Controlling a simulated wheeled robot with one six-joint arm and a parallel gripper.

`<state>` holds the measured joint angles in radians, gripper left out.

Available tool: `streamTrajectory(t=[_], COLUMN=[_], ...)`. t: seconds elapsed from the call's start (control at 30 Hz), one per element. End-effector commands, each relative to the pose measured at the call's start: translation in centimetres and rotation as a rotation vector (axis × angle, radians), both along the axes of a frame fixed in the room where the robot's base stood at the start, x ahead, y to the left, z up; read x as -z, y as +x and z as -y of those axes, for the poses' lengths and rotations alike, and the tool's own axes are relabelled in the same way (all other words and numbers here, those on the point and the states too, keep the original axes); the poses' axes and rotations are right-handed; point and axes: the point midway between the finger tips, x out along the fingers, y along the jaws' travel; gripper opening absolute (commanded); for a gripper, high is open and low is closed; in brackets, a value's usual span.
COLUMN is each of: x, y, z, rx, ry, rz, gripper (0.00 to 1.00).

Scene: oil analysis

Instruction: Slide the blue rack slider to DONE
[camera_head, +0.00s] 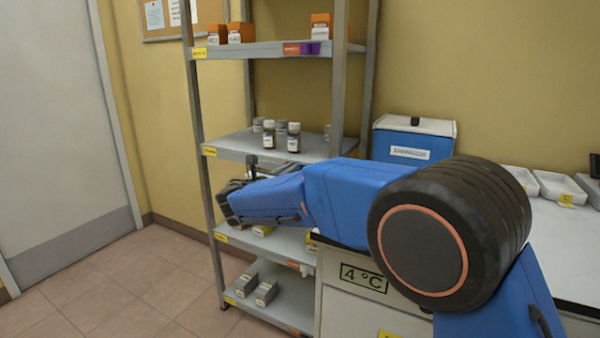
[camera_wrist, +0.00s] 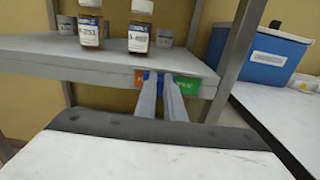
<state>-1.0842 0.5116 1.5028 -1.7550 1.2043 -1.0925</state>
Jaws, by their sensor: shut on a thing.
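The blue rack slider (camera_wrist: 160,79) sits on the front edge of the middle shelf in the wrist view, with only a small part showing between my fingers. My gripper (camera_wrist: 160,84) is shut on it, with one finger on each side. An orange-red strip (camera_wrist: 140,76) lies to its left and a green strip (camera_wrist: 188,87) to its right; their lettering is too small to read. In the head view my gripper (camera_head: 254,168) is at the middle shelf's front edge, and my arm hides the slider.
Brown bottles (camera_wrist: 139,30) stand on the middle shelf (camera_wrist: 50,45) above my fingers. A higher shelf (camera_head: 265,49) has a purple slider (camera_head: 315,47) and orange boxes. A blue cool box (camera_head: 412,142) stands on the counter to the right. A rack post (camera_wrist: 237,50) is right of the slider.

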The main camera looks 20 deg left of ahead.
Motion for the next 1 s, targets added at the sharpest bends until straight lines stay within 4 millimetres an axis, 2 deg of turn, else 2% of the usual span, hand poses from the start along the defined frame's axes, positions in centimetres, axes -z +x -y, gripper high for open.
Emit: streamTrajectory(t=[0.13,0.47,0.5,0.57,0.6,0.87,1.0], x=[0.1,0.0,0.0,0.0,0.0,0.0,0.0], y=[0.1,0.1,0.1,0.1,0.1,0.1,-0.7], z=[-1.6,-2.0,-2.0,-2.0,-1.9,-1.9,-2.0], rx=[0.000,-0.003,-0.003,-0.003,-0.002,-0.001,-0.002], ry=[-0.001,0.000,0.000,0.000,0.000,0.000,-0.001], rz=[-0.001,0.000,0.000,0.000,0.000,-0.001,-0.001], gripper=[0.00,0.00,0.11,0.25,0.28,0.28,0.28])
